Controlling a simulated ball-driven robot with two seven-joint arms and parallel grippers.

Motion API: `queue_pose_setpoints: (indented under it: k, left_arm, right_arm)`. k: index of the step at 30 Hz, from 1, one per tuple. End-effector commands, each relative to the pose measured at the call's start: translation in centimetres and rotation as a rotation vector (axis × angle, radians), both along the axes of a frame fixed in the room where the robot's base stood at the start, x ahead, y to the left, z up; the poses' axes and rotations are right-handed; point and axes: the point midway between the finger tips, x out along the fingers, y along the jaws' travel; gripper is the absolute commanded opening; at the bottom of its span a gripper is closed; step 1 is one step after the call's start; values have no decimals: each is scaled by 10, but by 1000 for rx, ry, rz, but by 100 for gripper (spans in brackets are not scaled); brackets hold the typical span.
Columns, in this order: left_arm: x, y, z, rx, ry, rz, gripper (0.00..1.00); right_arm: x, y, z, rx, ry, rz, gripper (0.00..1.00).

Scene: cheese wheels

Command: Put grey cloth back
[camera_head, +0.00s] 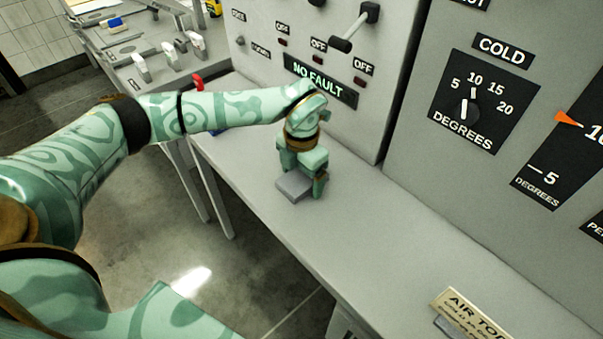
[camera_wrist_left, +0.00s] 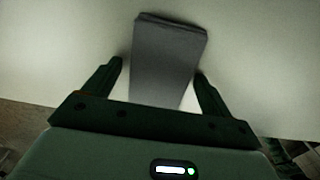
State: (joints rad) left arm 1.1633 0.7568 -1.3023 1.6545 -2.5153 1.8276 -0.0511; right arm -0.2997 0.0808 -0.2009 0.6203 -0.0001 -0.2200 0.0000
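The grey cloth (camera_head: 293,187) is a flat, folded block on the light grey counter (camera_head: 345,225), below the "NO FAULT" panel. My left gripper (camera_head: 303,188) is right over it, pointing down. In the left wrist view the cloth (camera_wrist_left: 167,62) lies lengthwise between the two fingers of the left gripper (camera_wrist_left: 159,70). The fingers are wide apart, with a gap at the cloth's left side and the right finger very close to its right edge. I cannot tell whether that finger touches it. My right gripper is not in view.
A control panel (camera_head: 400,75) with switches and a dial rises behind the counter. A sign reading "AIR TO..." (camera_head: 470,312) is at the counter's front right. Another table (camera_head: 125,70) with several tools stands at upper left. The counter between cloth and sign is clear.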

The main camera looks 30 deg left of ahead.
Motion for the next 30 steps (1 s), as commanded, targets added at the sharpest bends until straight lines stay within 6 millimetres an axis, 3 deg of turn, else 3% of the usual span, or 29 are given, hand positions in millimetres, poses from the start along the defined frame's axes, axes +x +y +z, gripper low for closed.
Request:
queue_pose_setpoints:
  k: [5, 8, 15, 21, 30]
  left_arm:
    - [0, 0, 4, 0, -1, 0, 84]
    - [1, 0, 19, 0, -4, 0, 84]
    - [1, 0, 77, 0, -6, -1, 84]
    - [1, 0, 113, 0, -4, 1, 84]
    - [0, 0, 124, -1, 0, 0, 84]
  right_arm:
    - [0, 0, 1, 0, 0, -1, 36]
    - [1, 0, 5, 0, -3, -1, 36]
    - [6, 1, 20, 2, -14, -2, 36]
    - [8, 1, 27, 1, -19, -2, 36]
    - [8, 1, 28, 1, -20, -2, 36]
